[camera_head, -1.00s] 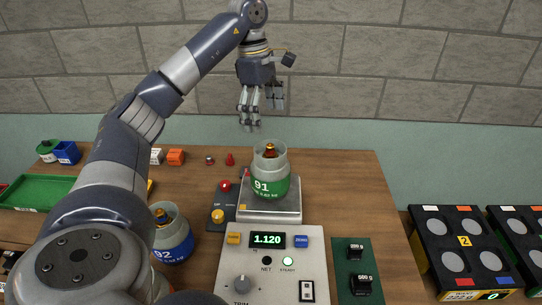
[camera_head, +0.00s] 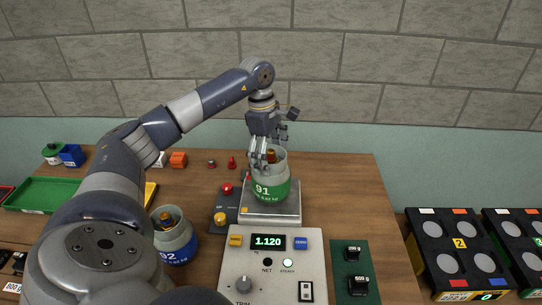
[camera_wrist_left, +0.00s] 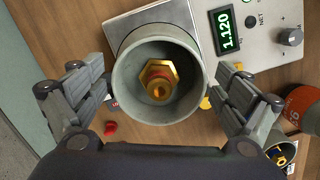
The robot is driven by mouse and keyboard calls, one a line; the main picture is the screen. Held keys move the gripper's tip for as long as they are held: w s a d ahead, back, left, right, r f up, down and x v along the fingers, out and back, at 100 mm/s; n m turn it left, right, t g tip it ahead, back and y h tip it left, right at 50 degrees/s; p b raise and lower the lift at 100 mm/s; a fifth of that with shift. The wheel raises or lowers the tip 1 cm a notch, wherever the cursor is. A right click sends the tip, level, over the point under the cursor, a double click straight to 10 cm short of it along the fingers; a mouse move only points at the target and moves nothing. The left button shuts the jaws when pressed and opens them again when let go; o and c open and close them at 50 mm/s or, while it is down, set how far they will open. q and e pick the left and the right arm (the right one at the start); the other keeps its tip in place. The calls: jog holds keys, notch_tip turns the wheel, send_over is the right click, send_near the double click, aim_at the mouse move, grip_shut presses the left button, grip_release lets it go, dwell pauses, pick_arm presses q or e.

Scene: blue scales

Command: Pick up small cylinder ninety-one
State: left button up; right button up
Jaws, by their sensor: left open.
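Small cylinder 91 (camera_head: 271,186) is grey with a green band and stands upright on the scale plate (camera_head: 287,216). In the left wrist view the cylinder's grey collar (camera_wrist_left: 128,88) is seen from above, with a brass valve (camera_wrist_left: 158,82) inside it. My left gripper (camera_head: 264,160) is open at the cylinder's top. In the left wrist view its fingers (camera_wrist_left: 158,95) are spread on either side of the collar, with no clear grip on it. My right gripper is not in view.
Cylinder 92 (camera_head: 174,240), with a blue band, stands left of the scale. The scale panel (camera_head: 275,270) reads 1.120. A green board with black weights (camera_head: 356,280) lies to its right. A green tray (camera_head: 40,193) is at the left. Black racks (camera_head: 455,245) stand at the right.

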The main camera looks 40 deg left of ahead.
pick_arm(q)
jog(key=shift+w+f, duration=0.1)
jog(key=shift+f, duration=0.05)
jog(key=c, duration=2.2)
jog(key=shift+r, duration=0.25)
